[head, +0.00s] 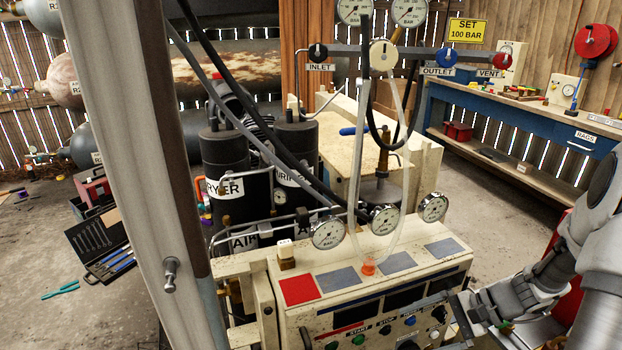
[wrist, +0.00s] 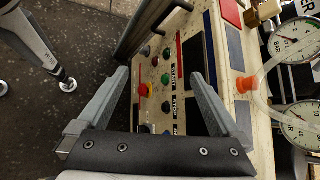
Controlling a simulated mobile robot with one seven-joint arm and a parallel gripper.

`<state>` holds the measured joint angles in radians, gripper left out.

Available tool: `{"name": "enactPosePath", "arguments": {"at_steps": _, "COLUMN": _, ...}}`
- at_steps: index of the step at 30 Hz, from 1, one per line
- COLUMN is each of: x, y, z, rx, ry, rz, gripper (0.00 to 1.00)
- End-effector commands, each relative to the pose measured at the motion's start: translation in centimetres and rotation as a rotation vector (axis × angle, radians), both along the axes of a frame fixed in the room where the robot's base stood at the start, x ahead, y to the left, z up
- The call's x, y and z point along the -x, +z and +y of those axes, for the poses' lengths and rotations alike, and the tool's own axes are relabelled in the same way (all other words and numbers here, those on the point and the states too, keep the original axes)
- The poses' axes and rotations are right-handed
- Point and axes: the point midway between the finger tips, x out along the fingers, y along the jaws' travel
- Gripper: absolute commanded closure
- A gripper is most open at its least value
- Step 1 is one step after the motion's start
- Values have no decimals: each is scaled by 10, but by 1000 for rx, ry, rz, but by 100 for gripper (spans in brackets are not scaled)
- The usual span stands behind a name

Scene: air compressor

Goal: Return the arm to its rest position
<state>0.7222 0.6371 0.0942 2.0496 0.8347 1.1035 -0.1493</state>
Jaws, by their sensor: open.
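My arm (head: 585,260) reaches in from the right side of the head view. My gripper (head: 455,312) is at the right front of the compressor's control panel (head: 335,332). In the wrist view, my gripper (wrist: 155,82) has its two grey fingers spread apart with nothing held between them. Beyond the fingers are the panel's coloured buttons, among them a green one (wrist: 166,78) and a red knob (wrist: 144,89). I cannot tell how far the fingertips are from the panel face.
Gauges (head: 327,233) and a clear hose (head: 408,190) rise above the console. A pale post (head: 135,150) stands close at left. Black cylinders (head: 226,165) stand behind. A blue workbench (head: 540,118) is at back right. An open toolbox (head: 97,240) lies on the floor at left.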

Motion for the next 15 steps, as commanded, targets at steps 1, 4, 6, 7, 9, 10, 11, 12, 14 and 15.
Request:
{"name": "enactPosePath", "arguments": {"at_steps": 1, "x": 2, "y": 17, "z": 10, "rx": 52, "ry": 52, "rz": -23, "gripper": 0}}
{"name": "enactPosePath", "arguments": {"at_steps": 4, "x": 8, "y": 41, "z": 26, "rx": 142, "ry": 143, "rz": -61, "gripper": 0}}
{"name": "enactPosePath", "arguments": {"at_steps": 6, "x": 13, "y": 58, "z": 37, "rx": 204, "ry": 205, "rz": -90, "gripper": 0}}
{"name": "enactPosePath", "arguments": {"at_steps": 7, "x": 16, "y": 64, "z": 42, "rx": 232, "ry": 231, "rz": -104, "gripper": 0}}
{"name": "enactPosePath", "arguments": {"at_steps": 9, "x": 22, "y": 80, "z": 52, "rx": 293, "ry": 288, "rz": -137, "gripper": 0}}
{"name": "enactPosePath", "arguments": {"at_steps": 10, "x": 25, "y": 86, "z": 57, "rx": 319, "ry": 314, "rz": -152, "gripper": 0}}
{"name": "enactPosePath", "arguments": {"at_steps": 11, "x": 28, "y": 93, "z": 61, "rx": 345, "ry": 338, "rz": -169, "gripper": 0}}
{"name": "enactPosePath", "arguments": {"at_steps": 12, "x": 33, "y": 101, "z": 67, "rx": 381, "ry": 369, "rz": -192, "gripper": 0}}
{"name": "enactPosePath", "arguments": {"at_steps": 14, "x": 39, "y": 113, "z": 75, "rx": 432, "ry": 416, "rz": -227, "gripper": 0}}
{"name": "enactPosePath", "arguments": {"at_steps": 15, "x": 44, "y": 121, "z": 80, "rx": 465, "ry": 446, "rz": -251, "gripper": 0}}
